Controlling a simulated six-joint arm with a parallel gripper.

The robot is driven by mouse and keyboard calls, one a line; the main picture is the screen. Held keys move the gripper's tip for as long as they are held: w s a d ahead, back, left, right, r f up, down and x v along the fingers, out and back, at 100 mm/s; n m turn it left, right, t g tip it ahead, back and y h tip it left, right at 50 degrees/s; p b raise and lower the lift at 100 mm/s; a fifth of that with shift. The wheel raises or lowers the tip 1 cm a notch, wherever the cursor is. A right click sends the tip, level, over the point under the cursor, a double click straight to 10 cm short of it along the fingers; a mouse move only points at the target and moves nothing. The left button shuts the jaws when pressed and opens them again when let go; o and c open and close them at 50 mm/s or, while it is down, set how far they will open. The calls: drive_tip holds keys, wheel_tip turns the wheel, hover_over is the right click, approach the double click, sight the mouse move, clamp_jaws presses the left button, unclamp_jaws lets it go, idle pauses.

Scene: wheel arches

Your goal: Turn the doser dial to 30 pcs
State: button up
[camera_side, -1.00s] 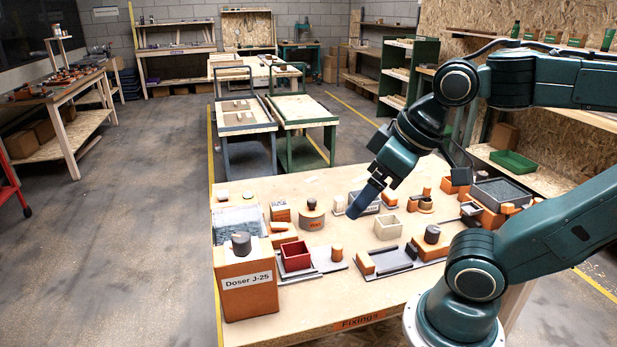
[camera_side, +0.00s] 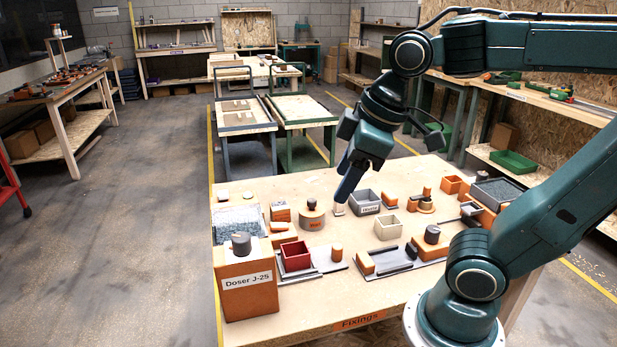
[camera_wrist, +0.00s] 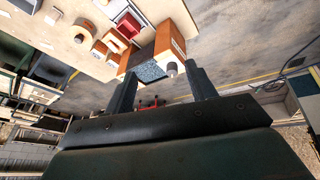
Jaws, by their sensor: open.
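The doser (camera_side: 247,284) is an orange box labelled "Doser J-25" at the front left of the table. Its dark grey dial (camera_side: 241,243) sits upright on top; the scale marks are too small to read. In the wrist view the doser (camera_wrist: 172,45) is upper centre, with the dial (camera_wrist: 171,69) just beyond the fingertips. My gripper (camera_side: 345,190) hangs in the air over the back middle of the table, well right of and behind the dial. In the wrist view my gripper (camera_wrist: 162,75) is open with nothing between its fingers.
A red box (camera_side: 295,257) stands right of the doser. A bin of grey pieces (camera_side: 238,220) is behind the dial. A round orange item with a dark knob (camera_side: 312,215), a grey bin (camera_side: 365,203) and a beige box (camera_side: 388,228) stand farther right. Air above the table is free.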

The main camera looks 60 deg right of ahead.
drive_tip(key=w+a+r+n+g, duration=0.1)
drive_tip(key=w+a+n+g, duration=0.1)
drive_tip(key=w+n, duration=0.7)
drive_tip(key=n+g, duration=0.3)
drive_tip(key=n, duration=0.6)
hover_over(241, 237)
drive_tip(key=shift+f, duration=1.6)
drive_tip(key=shift+f, duration=0.15)
wheel_tip(241, 237, down, 14)
drive_tip(key=shift+r, duration=0.25)
drive_tip(key=c, duration=1)
